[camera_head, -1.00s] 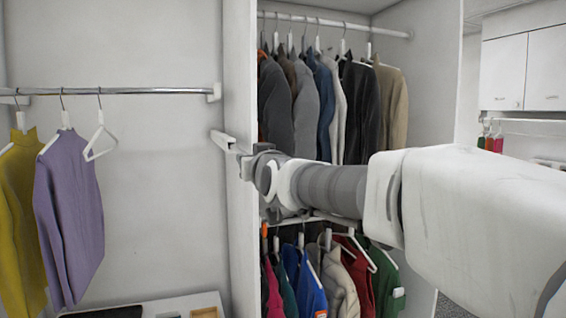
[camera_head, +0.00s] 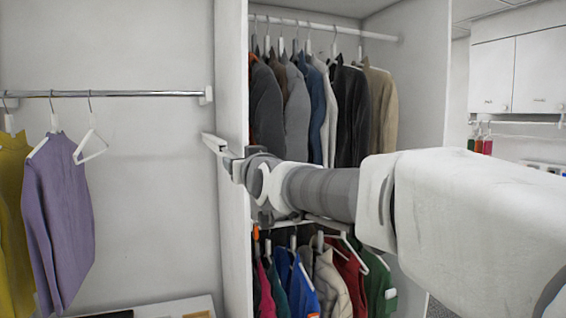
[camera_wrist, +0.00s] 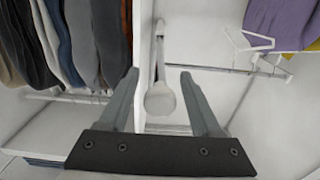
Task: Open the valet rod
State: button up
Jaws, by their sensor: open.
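The valet rod (camera_head: 212,142) is a short white bar at the edge of the upright divider panel in the head view. In the wrist view the valet rod (camera_wrist: 160,98) shows with a rounded pale end between my two fingers. My gripper (camera_head: 232,163) is at the rod's near end in the head view. In the wrist view my gripper (camera_wrist: 159,76) is open, with one finger on each side of the rod's end. Gaps show on both sides, so the fingers look apart from it.
The divider panel (camera_head: 231,60) stands close beside my gripper. Jackets (camera_head: 300,110) hang on the upper right rail, with coloured clothes (camera_head: 305,285) below. A purple sweater (camera_head: 58,215) and an empty hanger (camera_head: 91,146) hang from the left rail (camera_head: 130,94). The left bay's middle is clear.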

jog(key=shift+s, duration=0.1)
jog(key=b+v, duration=0.2)
jog(key=v, duration=1.5)
jog(key=shift+b, duration=0.35)
jog(key=shift+s, duration=0.1)
jog(key=s+d+f+m+g+h+p, duration=0.1)
jog(key=s+d+f+g+h, duration=0.1)
jog(key=d+f, duration=0.4)
jog(key=s+d+f+m+g+h+p, duration=0.1)
jog(key=s+d+f+g+h+p, duration=0.15)
jog(key=d+f, duration=0.35)
jog(key=s+d+f+m+g+h, duration=0.1)
jog(key=s+d+f+g, duration=0.2)
jog(key=s+f, duration=0.3)
jog(key=s+d+f+m+g+h+p, duration=0.1)
jog(key=s+d+f+m+g+h, duration=0.1)
jog(key=s+d+f, duration=0.3)
notch_tip(320, 180, down, 2)
jog(key=shift+s+d+f+g, duration=0.2)
jog(key=shift+s+g, duration=0.35)
jog(key=shift+s, duration=0.15)
